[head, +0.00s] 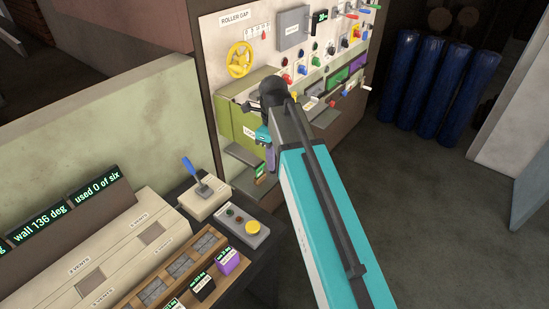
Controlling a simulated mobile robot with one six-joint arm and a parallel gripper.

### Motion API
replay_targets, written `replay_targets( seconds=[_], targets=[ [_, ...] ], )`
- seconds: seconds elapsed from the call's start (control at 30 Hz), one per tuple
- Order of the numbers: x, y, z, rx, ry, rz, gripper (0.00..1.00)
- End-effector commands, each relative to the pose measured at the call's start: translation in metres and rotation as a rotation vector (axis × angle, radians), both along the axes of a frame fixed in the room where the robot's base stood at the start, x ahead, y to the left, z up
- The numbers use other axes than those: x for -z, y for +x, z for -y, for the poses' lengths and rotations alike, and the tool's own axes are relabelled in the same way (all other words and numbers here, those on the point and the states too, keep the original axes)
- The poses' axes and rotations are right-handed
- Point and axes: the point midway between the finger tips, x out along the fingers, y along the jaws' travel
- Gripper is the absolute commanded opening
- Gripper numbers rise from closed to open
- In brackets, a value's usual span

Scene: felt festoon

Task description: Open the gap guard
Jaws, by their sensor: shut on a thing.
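A yellow handwheel (240,59) and a small scale sit under the ROLLER GAP sign (235,17) on the upright panel. A grey box-like cover (292,28) is on the panel to their right. I cannot tell for certain which part is the gap guard. My gripper (268,152) is in front of the green panel, beyond my arm's dark wrist. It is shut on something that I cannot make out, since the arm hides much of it.
Several knobs and levers (301,69) line the panel to the right of my wrist. A blue lever (190,168) and a box with a yellow button (252,229) stand on the bench at lower left. Blue rolls (438,85) stand at upper right. The floor on the right is clear.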

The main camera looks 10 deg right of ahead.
Motion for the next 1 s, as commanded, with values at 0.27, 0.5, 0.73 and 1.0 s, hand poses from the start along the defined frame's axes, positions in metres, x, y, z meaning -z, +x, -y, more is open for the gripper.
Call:
replay_targets(
  seconds=[0.27,0.5,0.73,1.0],
  targets=[
    [-0.0016,0.0027,0.0031,0.004,0.006,0.007,0.0],
    [-0.0013,0.0026,0.0058,0.008,0.005,0.007,0.37],
    [-0.0008,0.0019,0.0066,0.009,0.003,0.004,0.37],
    [-0.0067,0.0023,0.0068,0.01,0.002,0.005,0.37]
  ],
)
